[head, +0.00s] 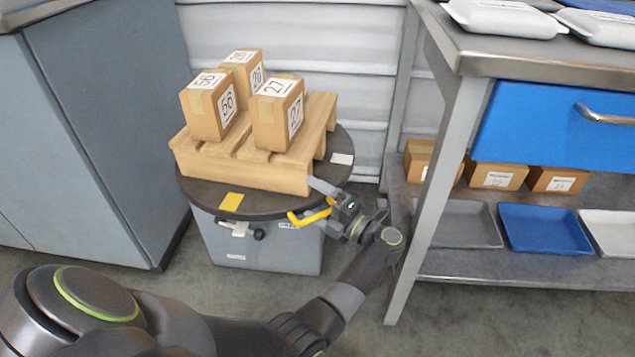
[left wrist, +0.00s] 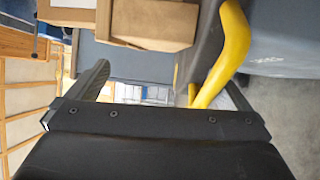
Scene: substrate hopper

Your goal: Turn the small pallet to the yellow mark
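The small wooden pallet (head: 240,172) lies on a dark round turntable (head: 262,205), one corner towards my left gripper. It carries boxes labelled 56 (head: 208,104), 26 (head: 243,68) and 27 (head: 277,112). The yellow mark (head: 232,202) is a flat patch near the turntable's front left rim. A bent yellow handle (head: 310,216) stands out at the front right rim and also shows in the left wrist view (left wrist: 228,55). My left gripper (head: 318,202) is open at this handle. In the wrist view the handle crosses near the right finger; contact is unclear. My right gripper is out of view.
A grey stand (head: 262,248) bears the turntable. A pale patch (head: 341,158) lies on the turntable's right rim. A grey cabinet (head: 110,130) stands left. A workbench (head: 560,62) with a blue drawer (head: 545,125) and a low shelf of trays and boxes stands right, its leg near my left arm.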

